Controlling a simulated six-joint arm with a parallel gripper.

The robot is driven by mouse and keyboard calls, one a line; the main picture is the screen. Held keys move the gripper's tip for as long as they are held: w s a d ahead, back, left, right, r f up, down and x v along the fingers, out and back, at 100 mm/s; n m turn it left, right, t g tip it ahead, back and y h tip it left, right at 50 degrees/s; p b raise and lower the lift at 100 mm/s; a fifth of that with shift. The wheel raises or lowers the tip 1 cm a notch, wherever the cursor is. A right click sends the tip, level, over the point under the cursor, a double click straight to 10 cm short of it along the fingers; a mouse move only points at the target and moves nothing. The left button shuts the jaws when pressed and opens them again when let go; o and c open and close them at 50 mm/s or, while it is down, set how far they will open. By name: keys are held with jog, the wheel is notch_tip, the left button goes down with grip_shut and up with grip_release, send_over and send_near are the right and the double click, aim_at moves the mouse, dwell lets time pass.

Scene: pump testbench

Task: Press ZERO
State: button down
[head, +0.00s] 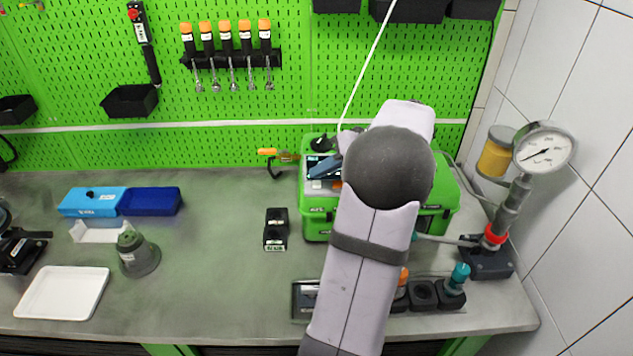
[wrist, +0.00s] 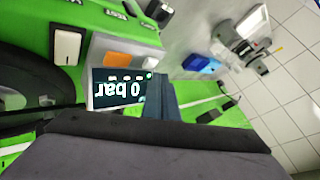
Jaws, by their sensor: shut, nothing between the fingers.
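The green pump test case (head: 318,222) stands on the bench, partly hidden behind my arm. Its display (wrist: 118,90) shows "0 bar" upside down in the wrist view. An orange button (wrist: 117,58) and a pale button (wrist: 145,62) sit beside the display on a grey panel. I cannot read a ZERO label on either. My gripper (wrist: 160,82) is shut and empty, its fingertips over the panel by the display and pale button. Contact cannot be told.
A pressure gauge (head: 543,148) on a stand is right of the case. A white rocker switch (wrist: 67,46) is near the display. A black block (head: 276,229) stands left of the case.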

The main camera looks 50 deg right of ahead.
aim_at(321, 189)
notch_tip(321, 189, up, 5)
jog(key=p, duration=0.3)
dwell(0.5)
dwell(0.7)
jog(key=w+a+f+g+y, duration=0.15)
jog(key=a+f+g, duration=0.3)
jog(key=a, duration=0.85)
jog(key=s+a+f+n+g+h, duration=0.2)
jog(key=s+a+f, duration=0.3)
jog(key=a, duration=0.5)
jog(key=s+a+f+n+g+h, duration=0.2)
jog(key=s+a+f, duration=0.4)
jog(key=a, duration=0.5)
jog(key=shift+s+f+n+h, duration=0.3)
jog(key=shift+s+n+h, duration=0.1)
jog(key=shift+s, duration=0.35)
